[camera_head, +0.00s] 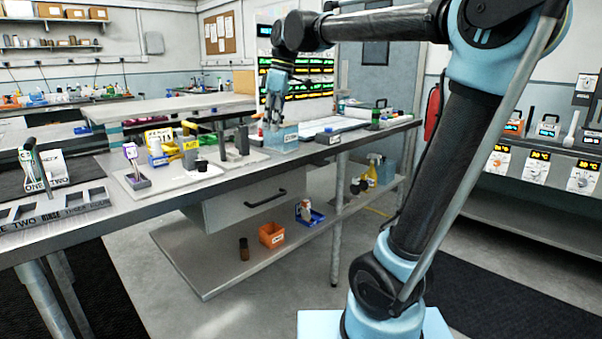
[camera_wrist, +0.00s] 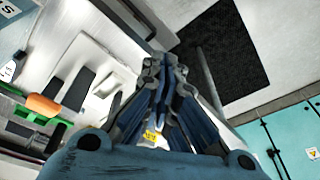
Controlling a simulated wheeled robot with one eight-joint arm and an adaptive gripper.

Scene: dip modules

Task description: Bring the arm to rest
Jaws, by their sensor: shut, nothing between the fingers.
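My arm (camera_head: 445,160) rises from its base at the lower right, bends at the top and reaches left over the workbench (camera_head: 235,185). My gripper (camera_head: 276,118) hangs pointing down above the far part of the bench, close over a light blue labelled box (camera_head: 287,140). Whether it touches the box cannot be told. In the wrist view my gripper (camera_wrist: 166,68) has its fingers together, with nothing seen between them.
A purple-topped device (camera_head: 132,165), yellow and blue bins (camera_head: 160,143) and dark blocks (camera_head: 242,140) stand on the bench. A labelled rack (camera_head: 55,208) is at the near left.

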